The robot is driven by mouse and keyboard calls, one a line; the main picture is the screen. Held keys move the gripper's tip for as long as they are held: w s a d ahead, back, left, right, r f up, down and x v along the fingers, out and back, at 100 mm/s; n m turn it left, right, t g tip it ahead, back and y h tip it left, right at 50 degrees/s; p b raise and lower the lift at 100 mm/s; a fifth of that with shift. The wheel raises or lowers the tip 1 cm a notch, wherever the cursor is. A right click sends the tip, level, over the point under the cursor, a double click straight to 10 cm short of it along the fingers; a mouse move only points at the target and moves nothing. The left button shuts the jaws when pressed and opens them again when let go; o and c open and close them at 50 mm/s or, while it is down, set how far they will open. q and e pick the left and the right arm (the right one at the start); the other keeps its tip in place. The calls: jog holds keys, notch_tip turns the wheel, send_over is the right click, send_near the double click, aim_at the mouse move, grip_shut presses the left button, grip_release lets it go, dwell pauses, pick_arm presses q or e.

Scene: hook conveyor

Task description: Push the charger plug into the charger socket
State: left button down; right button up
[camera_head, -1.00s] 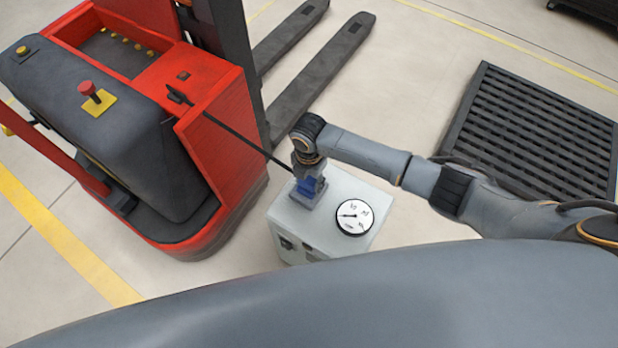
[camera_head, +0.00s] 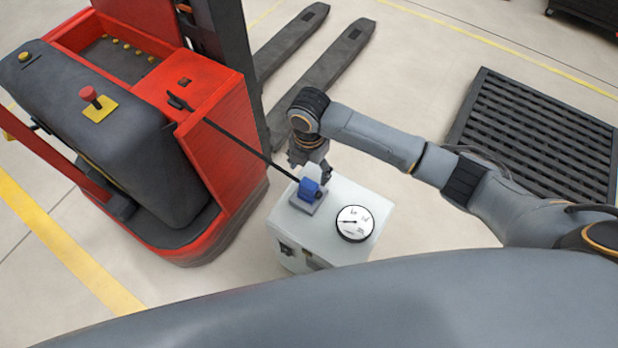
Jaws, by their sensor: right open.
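The blue charger plug (camera_head: 308,187) sits at the grey charger socket (camera_head: 301,205) on top of a white charger box (camera_head: 335,190). I cannot tell from this view how deep the plug is in. A black cable (camera_head: 245,142) runs from the red truck to the plug. My right gripper (camera_head: 311,168) is open, just behind and above the plug, with its fingers apart. It looks clear of the plug, though the small gap is hard to judge. My left gripper is not in view.
A white round dial (camera_head: 355,223) is on the box, right of the socket. The red pallet truck (camera_head: 220,130) stands close on the left, with its dark forks (camera_head: 325,80) behind. A black slatted pallet (camera_head: 540,130) lies at right. Floor between is clear.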

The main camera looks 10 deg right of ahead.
jog(key=shift+r, duration=1.55)
